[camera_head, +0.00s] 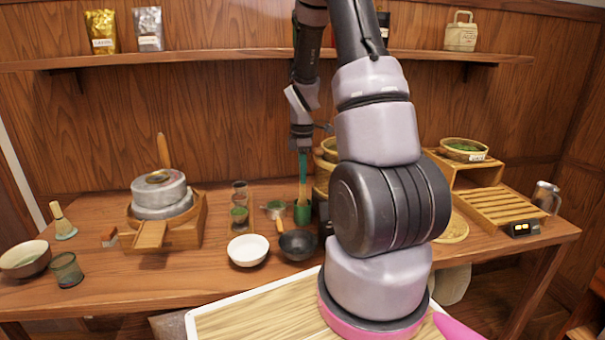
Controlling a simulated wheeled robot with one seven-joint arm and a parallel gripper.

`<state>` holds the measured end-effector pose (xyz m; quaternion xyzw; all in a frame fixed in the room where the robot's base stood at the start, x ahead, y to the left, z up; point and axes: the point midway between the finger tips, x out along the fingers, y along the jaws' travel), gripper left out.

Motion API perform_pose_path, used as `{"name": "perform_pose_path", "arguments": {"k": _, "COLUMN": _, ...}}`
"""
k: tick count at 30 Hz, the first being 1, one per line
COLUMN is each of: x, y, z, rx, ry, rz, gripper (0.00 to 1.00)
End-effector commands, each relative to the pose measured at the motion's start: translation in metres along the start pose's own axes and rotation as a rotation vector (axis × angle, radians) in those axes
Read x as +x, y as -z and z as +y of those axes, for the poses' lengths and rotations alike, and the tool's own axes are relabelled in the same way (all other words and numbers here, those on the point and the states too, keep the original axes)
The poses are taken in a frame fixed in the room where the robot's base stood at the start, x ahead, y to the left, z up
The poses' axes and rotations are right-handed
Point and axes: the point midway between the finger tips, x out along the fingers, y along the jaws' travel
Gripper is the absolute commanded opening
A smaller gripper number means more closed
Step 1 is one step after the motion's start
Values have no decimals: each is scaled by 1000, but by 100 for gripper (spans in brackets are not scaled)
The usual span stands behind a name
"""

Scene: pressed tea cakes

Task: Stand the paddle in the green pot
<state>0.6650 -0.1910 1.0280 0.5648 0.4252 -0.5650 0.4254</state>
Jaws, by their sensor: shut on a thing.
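My gripper (301,148) points down at the back middle of the table, small in the view and partly dark. It is shut on the upper part of the paddle (302,170), which is upright with a green upper part and a tan lower part. The green pot (302,215) stands on the table directly under the gripper. The paddle's lower end meets the pot's mouth; I cannot tell how deep inside it is, or whether it touches the bottom.
A black bowl (298,246) and a white bowl (248,251) stand in front of the pot. Glass cups (239,214) are to its left, and stacked baskets (325,165) close on its right, partly hidden by my arm. A stone mill (160,196) stands further left.

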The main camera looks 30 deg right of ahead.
Motion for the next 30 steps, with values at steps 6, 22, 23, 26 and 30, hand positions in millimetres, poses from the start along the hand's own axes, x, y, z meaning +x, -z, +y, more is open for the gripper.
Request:
{"name": "perform_pose_path", "arguments": {"k": 6, "x": 0, "y": 0, "z": 0, "rx": 0, "ry": 0, "rz": 0, "gripper": 47}}
{"name": "perform_pose_path", "arguments": {"k": 22, "x": -48, "y": 0, "z": 2, "rx": 0, "ry": -6, "rz": 1, "gripper": 47}}
{"name": "perform_pose_path", "arguments": {"k": 23, "x": -54, "y": 0, "z": 1, "rx": 0, "ry": -6, "rz": 1, "gripper": 47}}
{"name": "perform_pose_path", "arguments": {"k": 26, "x": -74, "y": 0, "z": 1, "rx": 0, "ry": -5, "rz": 1, "gripper": 47}}
{"name": "perform_pose_path", "arguments": {"k": 30, "x": -95, "y": 0, "z": 1, "rx": 0, "ry": -3, "rz": 0, "gripper": 47}}
